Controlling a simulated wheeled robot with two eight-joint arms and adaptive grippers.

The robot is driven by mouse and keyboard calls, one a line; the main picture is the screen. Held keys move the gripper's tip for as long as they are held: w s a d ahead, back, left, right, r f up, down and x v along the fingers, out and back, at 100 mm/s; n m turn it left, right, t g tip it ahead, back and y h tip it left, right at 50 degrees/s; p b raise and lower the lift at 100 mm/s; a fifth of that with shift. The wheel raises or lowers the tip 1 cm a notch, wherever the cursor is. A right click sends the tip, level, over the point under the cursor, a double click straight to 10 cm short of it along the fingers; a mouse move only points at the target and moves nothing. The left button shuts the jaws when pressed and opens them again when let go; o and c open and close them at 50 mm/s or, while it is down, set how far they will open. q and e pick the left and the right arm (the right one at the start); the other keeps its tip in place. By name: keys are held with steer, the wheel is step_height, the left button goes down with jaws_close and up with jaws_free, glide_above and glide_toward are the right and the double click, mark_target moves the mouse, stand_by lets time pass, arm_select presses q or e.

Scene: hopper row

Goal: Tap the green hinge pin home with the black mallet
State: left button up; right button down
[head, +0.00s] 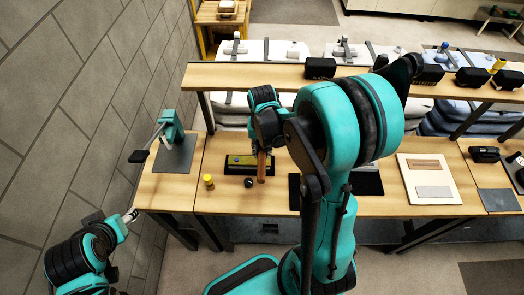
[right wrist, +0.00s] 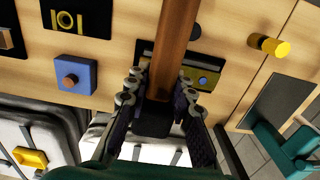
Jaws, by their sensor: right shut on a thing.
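My right gripper (head: 263,146) is shut on the black mallet and holds it above the bench. In the right wrist view the right gripper (right wrist: 158,100) has its fingers on both sides of the mallet's black head (right wrist: 153,119), with the brown wooden handle (right wrist: 172,50) running up the picture. The handle (head: 261,168) also hangs below the gripper in the head view. An olive-yellow fixture (head: 239,160) on a dark base lies just left of the gripper. I cannot make out the green hinge pin. My left gripper (head: 130,215) is low at left, away from the bench; its jaws are unclear.
A yellow knobbed piece (head: 208,181) and a small dark round piece (head: 248,183) stand on the bench. A teal press (head: 171,127) stands on a grey mat at left. A pale board (head: 430,179) lies at right. A raised shelf (head: 262,77) crosses behind. My right arm hides the bench middle.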

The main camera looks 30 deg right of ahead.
steer(key=shift+f, duration=0.1)
step_height(320, 180, down, 6)
steer(key=b, duration=0.5)
steer(key=shift+f+b, duration=0.1)
steer(key=shift+b, duration=0.3)
step_height(320, 180, up, 7)
steer(key=p, duration=0.6)
steer(key=shift+f, duration=0.35)
step_height(320, 180, down, 7)
steer(key=b, duration=0.6)
steer(key=shift+r, duration=0.15)
step_height(320, 180, up, 7)
steer(key=p, duration=0.6)
steer(key=shift+r, duration=0.1)
steer(key=shift+f, duration=0.25)
